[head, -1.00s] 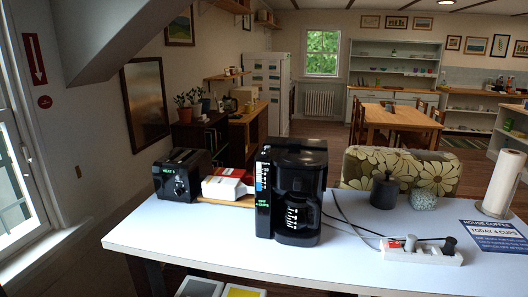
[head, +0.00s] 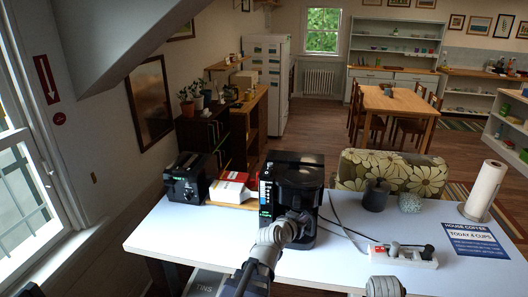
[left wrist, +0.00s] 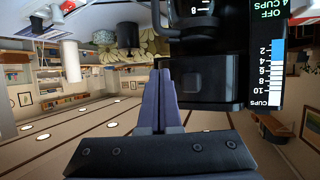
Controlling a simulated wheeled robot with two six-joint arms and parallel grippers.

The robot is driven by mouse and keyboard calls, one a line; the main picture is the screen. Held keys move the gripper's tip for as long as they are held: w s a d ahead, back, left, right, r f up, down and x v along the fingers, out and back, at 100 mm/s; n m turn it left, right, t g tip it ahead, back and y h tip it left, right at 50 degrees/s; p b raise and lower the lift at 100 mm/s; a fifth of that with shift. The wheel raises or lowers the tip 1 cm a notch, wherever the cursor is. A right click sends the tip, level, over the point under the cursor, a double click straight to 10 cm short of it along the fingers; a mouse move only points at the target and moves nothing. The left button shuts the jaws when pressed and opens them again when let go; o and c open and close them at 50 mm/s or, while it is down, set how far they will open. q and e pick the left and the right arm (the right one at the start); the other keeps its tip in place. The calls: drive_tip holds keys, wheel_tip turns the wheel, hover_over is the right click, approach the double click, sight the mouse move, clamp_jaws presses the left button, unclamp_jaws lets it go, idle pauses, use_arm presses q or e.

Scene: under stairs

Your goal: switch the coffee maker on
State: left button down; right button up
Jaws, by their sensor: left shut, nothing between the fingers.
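The black coffee maker (head: 292,172) stands upright on the white table, its glass carafe partly hidden behind my left gripper. In the left wrist view its body (left wrist: 210,82) is close, beyond my fingertips. Its side panel (left wrist: 268,70) has a cup scale with a blue bar and a green display reading "OFF" and "4 CUPS". My left gripper (head: 303,218) is shut and empty in front of the coffee maker; its closed fingers show in the left wrist view (left wrist: 158,100). I cannot tell whether they touch it.
A white power strip (head: 400,256) with a red switch and plugs lies right of the coffee maker. A black toaster (head: 186,178) and a red-and-white package (head: 231,186) stand left. A blue sign (head: 475,240) reads "HOUSE COFFEE TODAY 4 CUPS". A dark jar (head: 376,195) and a paper roll (head: 484,188) stand right.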

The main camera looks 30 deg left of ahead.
sight(267, 172)
use_arm(q)
drive_tip(key=a+r+n+t+y+p, duration=0.3)
drive_tip(key=a+r+y+p, duration=0.2)
drive_tip(key=a+r, duration=0.9)
drive_tip(key=shift+s+a+n+y, duration=0.4)
drive_tip(key=shift+s+a+y, duration=0.05)
drive_tip(key=shift+a+y, duration=0.05)
use_arm(e)
wheel_tip(267, 172, up, 7)
drive_tip(key=shift+s+a+f, duration=0.15)
drive_tip(key=shift+s+a, duration=0.05)
drive_tip(key=shift+s, duration=0.15)
use_arm(q)
drive_tip(key=shift+w, duration=0.1)
